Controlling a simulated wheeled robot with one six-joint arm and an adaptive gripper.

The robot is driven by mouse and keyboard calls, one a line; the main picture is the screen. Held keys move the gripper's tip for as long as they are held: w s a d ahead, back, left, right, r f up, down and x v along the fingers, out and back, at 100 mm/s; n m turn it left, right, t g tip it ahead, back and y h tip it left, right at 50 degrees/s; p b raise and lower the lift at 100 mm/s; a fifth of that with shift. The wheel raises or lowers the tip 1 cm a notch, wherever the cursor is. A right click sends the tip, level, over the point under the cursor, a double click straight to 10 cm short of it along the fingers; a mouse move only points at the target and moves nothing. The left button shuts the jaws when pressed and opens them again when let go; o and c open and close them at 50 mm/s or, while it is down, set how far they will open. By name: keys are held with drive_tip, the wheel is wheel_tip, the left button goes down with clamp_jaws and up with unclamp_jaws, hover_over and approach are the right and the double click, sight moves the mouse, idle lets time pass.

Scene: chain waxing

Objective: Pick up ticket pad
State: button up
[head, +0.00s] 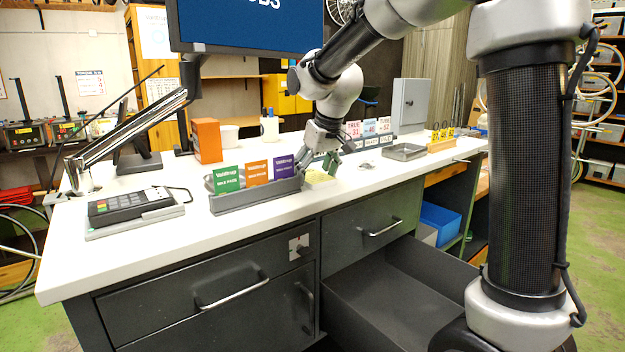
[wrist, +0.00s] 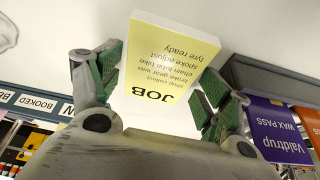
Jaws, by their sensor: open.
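The ticket pad (wrist: 162,62) is a pale yellow block with "JOB" printed on it. In the wrist view it lies between my gripper's (wrist: 160,85) two green-padded fingers. The fingers are spread; the left pad is close to the pad's side, and I cannot tell if it touches. In the head view the ticket pad (head: 319,178) lies on the white counter, just right of the card holder, partly hidden by my gripper (head: 318,160), which is low over it and points down.
A grey holder (head: 262,198) with green, orange and purple cards (head: 287,165) stands close beside the pad. Small label signs (head: 372,142) and a grey tray (head: 403,152) are to the right. A card terminal (head: 130,205) is at left. A drawer (head: 390,295) below hangs open.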

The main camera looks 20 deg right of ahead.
drive_tip(key=c, duration=0.8)
